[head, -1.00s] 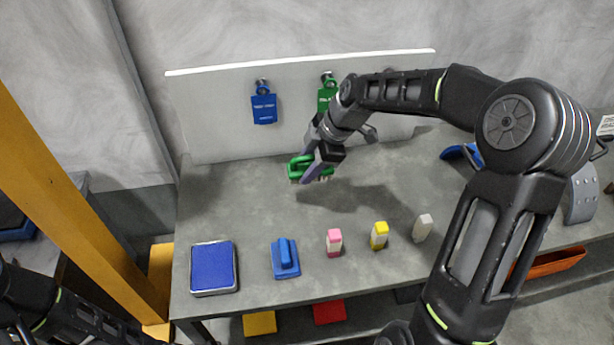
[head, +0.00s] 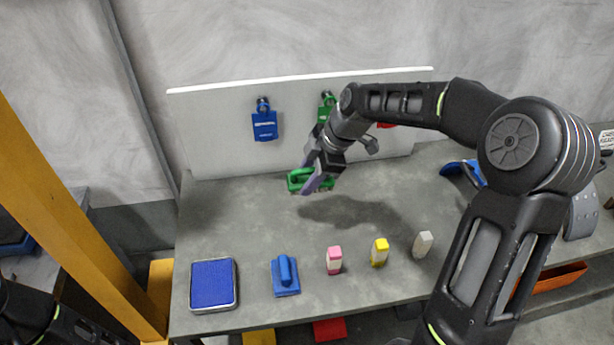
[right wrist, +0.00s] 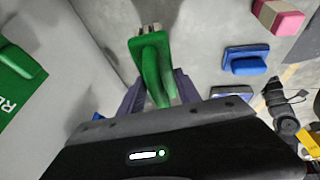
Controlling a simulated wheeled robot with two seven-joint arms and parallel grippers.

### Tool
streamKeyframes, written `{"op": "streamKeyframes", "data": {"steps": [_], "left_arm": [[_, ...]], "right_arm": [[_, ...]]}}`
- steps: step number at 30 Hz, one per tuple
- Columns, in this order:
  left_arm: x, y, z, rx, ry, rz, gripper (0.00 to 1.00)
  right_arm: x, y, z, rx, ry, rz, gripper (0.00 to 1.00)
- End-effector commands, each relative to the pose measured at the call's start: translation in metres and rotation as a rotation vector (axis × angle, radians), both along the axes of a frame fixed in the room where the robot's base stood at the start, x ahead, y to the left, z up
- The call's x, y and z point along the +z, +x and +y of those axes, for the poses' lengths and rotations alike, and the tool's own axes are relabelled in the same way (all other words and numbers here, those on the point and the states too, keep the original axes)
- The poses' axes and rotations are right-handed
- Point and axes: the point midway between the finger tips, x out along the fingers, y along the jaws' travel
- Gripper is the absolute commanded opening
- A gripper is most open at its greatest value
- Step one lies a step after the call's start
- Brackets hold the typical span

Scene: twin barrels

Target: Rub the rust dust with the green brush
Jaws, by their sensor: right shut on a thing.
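The green brush (head: 300,179) is in my right gripper (head: 318,180), above the back of the grey table, close to the upright panel. In the right wrist view the green brush (right wrist: 152,62) sits between the two fingers (right wrist: 158,95), its bristles pointing away from the gripper. A dark shadow lies on the table below and to the right of the gripper. I cannot make out any rust dust in these views. My left arm shows only in part at the lower left, and its gripper is not in view.
The middle is clear.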

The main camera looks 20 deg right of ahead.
Motion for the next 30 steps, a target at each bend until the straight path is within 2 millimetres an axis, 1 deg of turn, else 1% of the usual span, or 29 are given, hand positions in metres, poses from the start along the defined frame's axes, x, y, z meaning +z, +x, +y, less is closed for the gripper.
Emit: {"op": "streamKeyframes", "data": {"steps": [1, 7, 8, 11, 14, 17, 21, 26, 30], "left_arm": [[0.0, 0.0, 0.0, 0.0, 0.0, 0.0, 0.36], [0.001, 0.0, 0.0, 0.0, 0.0, 0.0, 0.36], [0.002, 0.0, 0.0, 0.0, 0.0, 0.0, 0.36], [0.009, 0.0, 0.0, 0.0, 0.0, 0.0, 0.36], [0.024, 0.0, 0.0, 0.0, 0.0, 0.0, 0.36], [0.043, 0.0, 0.0, 0.0, 0.0, 0.0, 0.36], [0.071, 0.0, 0.0, 0.0, -0.001, 0.0, 0.36], [0.1, 0.0, 0.0, 0.0, -0.001, 0.0, 0.36], [0.126, 0.0, 0.0, 0.001, -0.001, 0.0, 0.36]], "right_arm": [[0.0, 0.0, 0.0, 0.0, 0.0, -0.001, 0.18], [0.001, 0.0, 0.0, -0.001, 0.0, -0.001, 0.01], [0.002, 0.0, 0.001, -0.005, 0.0, 0.0, 0.0], [0.009, -0.002, 0.004, -0.033, -0.001, 0.0, 0.0], [0.022, -0.006, 0.009, -0.104, -0.001, -0.002, 0.0], [0.04, -0.011, 0.017, -0.215, -0.002, -0.002, 0.0], [0.066, -0.016, 0.027, -0.405, -0.004, -0.005, 0.0], [0.097, -0.019, 0.036, -0.637, -0.003, -0.007, 0.0], [0.128, -0.018, 0.043, -0.844, -0.002, -0.006, 0.0]]}}
